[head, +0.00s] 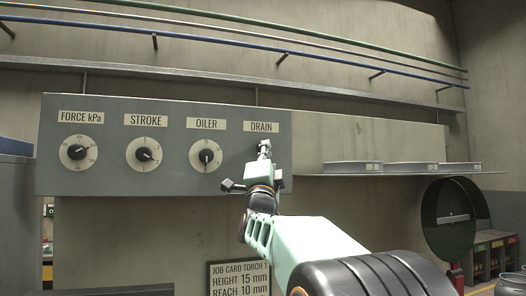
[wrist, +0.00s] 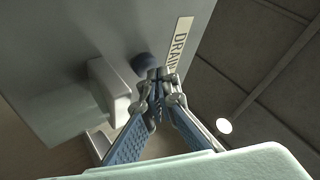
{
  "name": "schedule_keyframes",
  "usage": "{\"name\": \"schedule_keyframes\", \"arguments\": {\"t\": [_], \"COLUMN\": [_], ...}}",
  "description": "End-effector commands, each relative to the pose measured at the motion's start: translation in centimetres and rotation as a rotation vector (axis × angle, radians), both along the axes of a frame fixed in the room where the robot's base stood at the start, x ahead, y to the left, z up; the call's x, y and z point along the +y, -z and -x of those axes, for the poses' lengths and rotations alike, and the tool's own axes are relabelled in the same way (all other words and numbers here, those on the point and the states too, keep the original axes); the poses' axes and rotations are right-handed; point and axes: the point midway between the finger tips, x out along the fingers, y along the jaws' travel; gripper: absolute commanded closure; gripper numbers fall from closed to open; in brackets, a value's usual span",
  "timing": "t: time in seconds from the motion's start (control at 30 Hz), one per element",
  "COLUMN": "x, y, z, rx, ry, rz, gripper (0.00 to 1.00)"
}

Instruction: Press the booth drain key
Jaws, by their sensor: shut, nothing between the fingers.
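The grey control panel (head: 105,110) carries a DRAIN label (head: 261,127) at its right end, which also shows turned on its side in the wrist view (wrist: 181,42). In the wrist view a dark round key (wrist: 144,62) sits on the panel beside that label. My gripper (wrist: 160,74) is shut and empty, its fingertips close by the key and overlapping its edge in the picture. I cannot tell whether they touch it. In the head view my gripper (head: 264,147) is just below the DRAIN label and hides the key.
Dials marked FORCE kPa (head: 78,152), STROKE (head: 144,154) and OILER (head: 205,155) line the panel to the left. A pale block (wrist: 108,85) sticks out beside the key. A shelf with flat grey discs (head: 412,168) is at right; a job card (head: 239,278) hangs below.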

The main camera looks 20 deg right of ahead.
Motion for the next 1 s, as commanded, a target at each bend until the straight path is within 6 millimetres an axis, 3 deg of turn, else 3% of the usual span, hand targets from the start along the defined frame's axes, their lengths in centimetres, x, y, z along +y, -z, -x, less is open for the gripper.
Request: {"name": "schedule_keyframes", "arguments": {"t": [0.53,1.0], "x": [0.0,0.0], "y": [0.1,0.3], "z": [1.2,5.5], "rx": [-0.003,-0.004], "ry": [0.001,0.002], "rz": [0.000,0.000], "gripper": [1.00,1.00]}}
